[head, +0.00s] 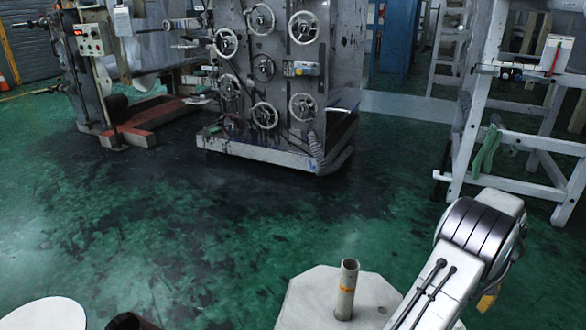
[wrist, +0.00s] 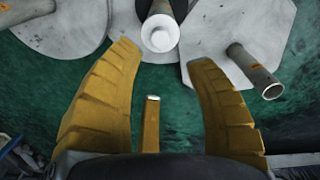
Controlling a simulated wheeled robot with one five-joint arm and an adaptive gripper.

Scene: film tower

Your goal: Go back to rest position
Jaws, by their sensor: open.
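My gripper (wrist: 163,57) shows in the wrist view with its two yellow, ribbed fingers spread wide apart. Nothing is gripped between the fingertips. A narrow yellow bar (wrist: 151,125) with a silver end shows between the fingers; I cannot tell whether it is part of the gripper. Just beyond the fingertips is a tube with a white round end (wrist: 160,33), apart from both fingers. In the head view my arm reaches in at the lower right; the gripper itself cannot be made out there.
A pale angular plate (head: 310,300) carries an upright tube (head: 347,290) beside my arm. A white disc (head: 42,315) lies at the lower left. A machine with several handwheels (head: 265,75) stands behind; a white frame (head: 470,125) stands right. The green floor (head: 230,225) between is clear.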

